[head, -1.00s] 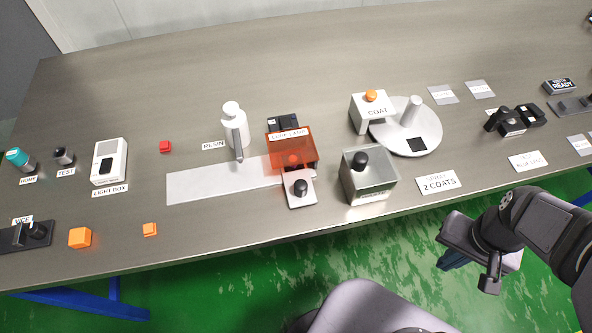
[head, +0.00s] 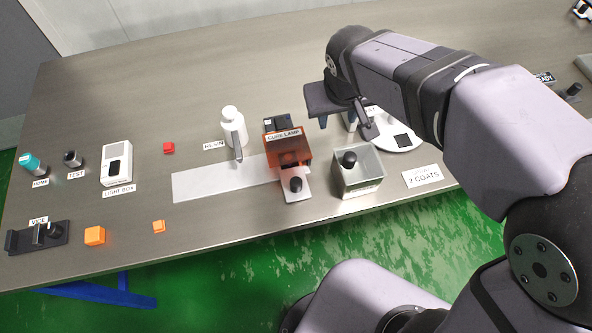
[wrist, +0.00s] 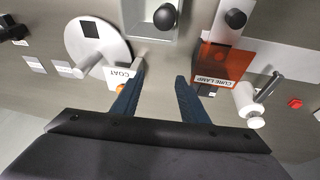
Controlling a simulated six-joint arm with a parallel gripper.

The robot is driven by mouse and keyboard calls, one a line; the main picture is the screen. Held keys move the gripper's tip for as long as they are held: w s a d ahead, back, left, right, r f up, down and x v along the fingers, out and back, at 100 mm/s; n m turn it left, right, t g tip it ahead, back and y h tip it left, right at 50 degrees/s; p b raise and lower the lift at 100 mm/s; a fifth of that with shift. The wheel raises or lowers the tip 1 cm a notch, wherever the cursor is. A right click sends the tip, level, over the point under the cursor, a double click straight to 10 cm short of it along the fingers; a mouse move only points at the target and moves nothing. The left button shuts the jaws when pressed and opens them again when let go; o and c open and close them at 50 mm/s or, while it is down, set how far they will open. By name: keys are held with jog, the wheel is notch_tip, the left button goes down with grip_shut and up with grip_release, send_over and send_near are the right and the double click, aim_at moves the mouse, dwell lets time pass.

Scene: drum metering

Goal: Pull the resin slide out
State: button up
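A grey slide plate with a black knob (head: 295,184) sticks out from the front of the orange cure lamp box (head: 288,148). The rest of the plate is hidden under the orange hood. In the wrist view the knob (wrist: 236,18) is at the top right, above the orange cure lamp (wrist: 222,62). A white bottle (head: 233,120) stands by the RESIN label (head: 214,145). My gripper (wrist: 156,88) is open and empty, above the table between the cure lamp and the COAT block (wrist: 122,73), apart from the knob.
An open-topped grey box with a black knob (head: 358,183) stands right of the slide. A round turntable (head: 398,138) is partly hidden by my arm. A pale strip (head: 215,183) lies to the left.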

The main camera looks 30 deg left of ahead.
aim_at(296, 182)
jog(key=s+n+g, duration=0.1)
jog(key=s, duration=0.3)
jog(key=s+a+f+n+g+h, duration=0.1)
jog(key=s, duration=0.3)
jog(key=s+a+f+n+g, duration=0.1)
jog(key=s, duration=0.3)
jog(key=shift+s+a+n+g+p, duration=0.2)
jog(key=shift+s+n+g+p, duration=0.1)
jog(key=shift+s+g, duration=0.1)
jog(key=shift+f+p, duration=0.3)
jog(key=shift+f, duration=3.4)
grip_shut()
